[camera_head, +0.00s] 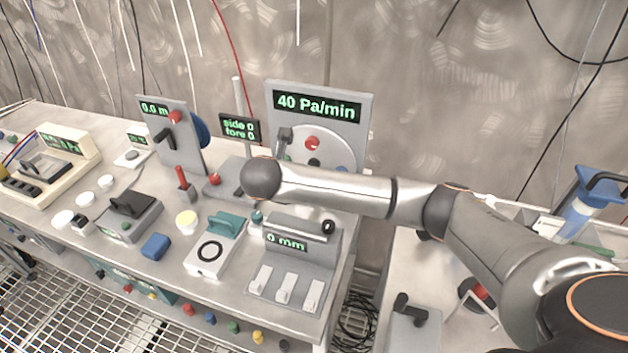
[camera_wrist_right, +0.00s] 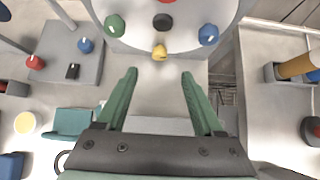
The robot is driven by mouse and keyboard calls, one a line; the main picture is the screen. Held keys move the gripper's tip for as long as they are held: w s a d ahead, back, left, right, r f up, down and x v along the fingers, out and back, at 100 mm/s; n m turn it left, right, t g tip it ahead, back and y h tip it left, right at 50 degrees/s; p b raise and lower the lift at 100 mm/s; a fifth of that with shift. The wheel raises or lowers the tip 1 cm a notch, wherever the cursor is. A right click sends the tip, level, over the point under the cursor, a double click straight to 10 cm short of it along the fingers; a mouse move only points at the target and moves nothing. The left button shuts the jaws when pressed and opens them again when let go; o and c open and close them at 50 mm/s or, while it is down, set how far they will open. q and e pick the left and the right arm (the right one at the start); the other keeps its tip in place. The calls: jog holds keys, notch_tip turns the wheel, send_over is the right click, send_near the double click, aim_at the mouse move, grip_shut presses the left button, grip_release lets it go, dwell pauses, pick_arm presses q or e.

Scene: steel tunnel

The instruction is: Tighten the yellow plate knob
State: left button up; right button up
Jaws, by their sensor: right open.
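The yellow plate knob (camera_wrist_right: 159,52) sits at the lower edge of a round pale plate (camera_wrist_right: 135,38) in the right wrist view. My right gripper (camera_wrist_right: 159,80) has two green fingers spread apart with nothing between them. The yellow knob lies just beyond the fingertips, roughly centred between them, and no contact shows. In the head view the plate (camera_head: 340,149) stands under the "40 Pa/min" display (camera_head: 318,104). My right forearm and wrist cover its lower part, hiding the yellow knob and the right gripper there. My left gripper is in neither view.
Also on the plate are a green knob (camera_wrist_right: 115,25), a blue knob (camera_wrist_right: 208,34) and a dark centre knob (camera_wrist_right: 163,21). A grey "0 mm" switch box (camera_head: 290,262) stands at the bench's front. A red-knobbed panel (camera_wrist_right: 66,55) stands left of the plate.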

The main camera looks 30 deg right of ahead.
jog(key=b+x, duration=0.1)
jog(key=x, duration=1.1)
jog(key=shift+c, duration=0.3)
grip_shut()
